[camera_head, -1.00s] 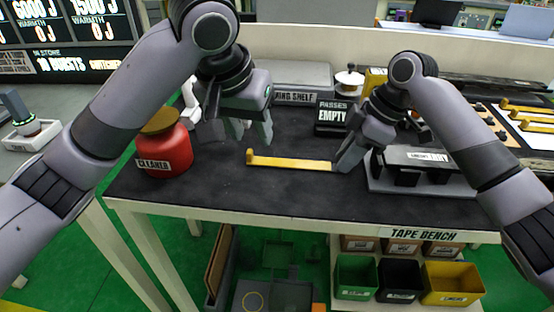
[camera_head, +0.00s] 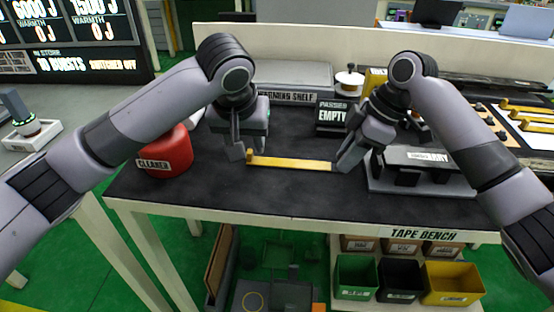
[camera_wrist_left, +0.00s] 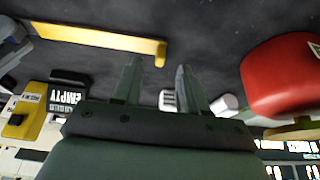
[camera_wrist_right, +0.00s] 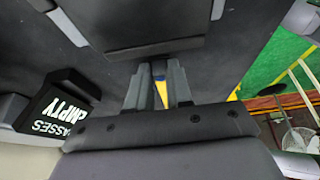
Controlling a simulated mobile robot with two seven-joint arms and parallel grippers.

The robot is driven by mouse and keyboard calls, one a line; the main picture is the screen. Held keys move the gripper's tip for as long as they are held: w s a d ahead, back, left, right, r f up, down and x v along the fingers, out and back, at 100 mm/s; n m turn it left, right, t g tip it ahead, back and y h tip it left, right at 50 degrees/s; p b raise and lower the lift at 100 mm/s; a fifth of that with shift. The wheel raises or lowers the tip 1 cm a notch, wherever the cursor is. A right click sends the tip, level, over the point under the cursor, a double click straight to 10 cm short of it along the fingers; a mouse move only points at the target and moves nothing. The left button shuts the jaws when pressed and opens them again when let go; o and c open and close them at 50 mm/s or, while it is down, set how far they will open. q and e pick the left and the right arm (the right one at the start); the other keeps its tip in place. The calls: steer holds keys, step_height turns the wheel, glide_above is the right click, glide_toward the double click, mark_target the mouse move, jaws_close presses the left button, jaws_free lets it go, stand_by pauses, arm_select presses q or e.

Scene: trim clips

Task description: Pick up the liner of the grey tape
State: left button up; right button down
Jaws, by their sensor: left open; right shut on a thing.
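A yellow strip (camera_head: 290,163) with a small raised tab at its left end lies along the black bench. It also shows in the left wrist view (camera_wrist_left: 95,38). My right gripper (camera_head: 345,166) is shut on its right end; in the right wrist view the fingers (camera_wrist_right: 158,70) close around a yellow piece with a small blue part. My left gripper (camera_head: 242,153) is open and empty, pointing down at the tab end. In the left wrist view its fingers (camera_wrist_left: 158,66) are close to that end; contact cannot be told. I cannot make out the grey tape or its liner.
A red cleaner container (camera_head: 170,152) stands left of my left gripper. The warming shelf (camera_head: 295,80) and a sign reading EMPTY (camera_head: 332,116) are behind. A grey fixture (camera_head: 420,172) is to the right. The bench front (camera_head: 270,197) is clear.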

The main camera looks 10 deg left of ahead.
arm_select(q)
steer(key=shift+x, duration=1.4)
jaws_close()
steer(key=shift+r, duration=0.15)
step_height(320, 180, up, 10)
